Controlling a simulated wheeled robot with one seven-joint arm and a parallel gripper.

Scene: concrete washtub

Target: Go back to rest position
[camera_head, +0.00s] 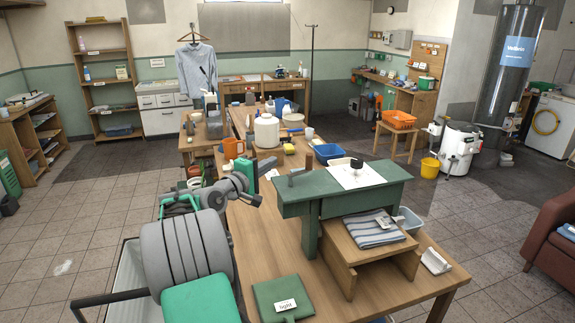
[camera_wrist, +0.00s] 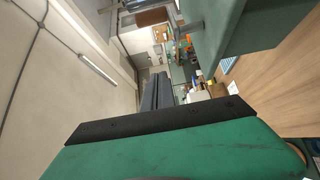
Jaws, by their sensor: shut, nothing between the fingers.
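My gripper (camera_head: 268,164) is above the left part of the wooden table, left of the green bench-like stand (camera_head: 345,185). In the wrist view its two dark fingers (camera_wrist: 157,92) lie together, with nothing seen between them. The gripper is apart from the stand in the head view. The wrist view is turned sideways, with the green stand's underside at upper right and the wooden tabletop at the right.
A wooden table (camera_head: 330,285) runs away from me. An orange mug (camera_head: 233,148), a white container (camera_head: 266,131) and a blue bin (camera_head: 328,153) stand beyond my gripper. A green folder (camera_head: 282,300) labelled "light" lies at the front. Tiled floor (camera_head: 75,235) is open at left.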

